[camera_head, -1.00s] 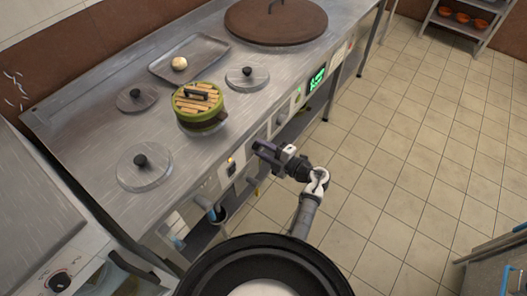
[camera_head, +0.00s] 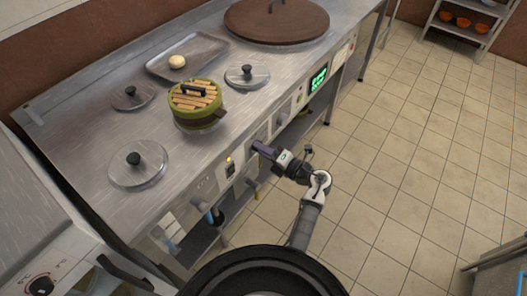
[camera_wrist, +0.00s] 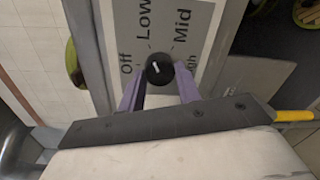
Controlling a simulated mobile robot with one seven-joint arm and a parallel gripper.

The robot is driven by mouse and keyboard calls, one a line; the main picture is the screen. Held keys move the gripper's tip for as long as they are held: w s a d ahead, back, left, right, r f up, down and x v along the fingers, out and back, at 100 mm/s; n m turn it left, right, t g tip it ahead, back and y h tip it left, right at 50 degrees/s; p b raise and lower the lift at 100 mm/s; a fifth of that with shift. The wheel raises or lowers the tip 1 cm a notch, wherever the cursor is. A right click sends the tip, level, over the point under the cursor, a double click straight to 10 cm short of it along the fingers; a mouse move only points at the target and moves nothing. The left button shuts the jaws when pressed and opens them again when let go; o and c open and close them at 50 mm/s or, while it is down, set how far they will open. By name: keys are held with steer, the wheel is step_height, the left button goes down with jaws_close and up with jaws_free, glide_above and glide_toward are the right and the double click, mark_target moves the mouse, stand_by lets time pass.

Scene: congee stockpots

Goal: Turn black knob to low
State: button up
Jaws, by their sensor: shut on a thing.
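The black knob (camera_wrist: 160,70) sits on a grey dial plate (camera_wrist: 200,14) marked Off, Low, Mid and High in the wrist view. A short white mark shows on its face, near the middle; which label it points to is hard to tell. My gripper (camera_wrist: 158,84) has its two purple fingers on either side of the knob, closed on it. In the head view my gripper (camera_head: 257,147) reaches the front panel of the steel counter (camera_head: 223,170), and the knob is hidden behind it.
On the counter are a green pot (camera_head: 196,104) with a slatted lid, several round metal lids, a tray (camera_head: 188,56) with a pale bun and a large brown lid (camera_head: 277,20). A green display (camera_head: 318,80) is farther along the panel.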

stand_by(0.4)
steer(key=o, duration=1)
steer(key=b+v, duration=0.2)
steer(key=v, duration=1.1)
steer(key=shift+s+d, duration=0.25)
steer(key=shift+d, duration=0.1)
steer(key=shift+r, duration=0.1)
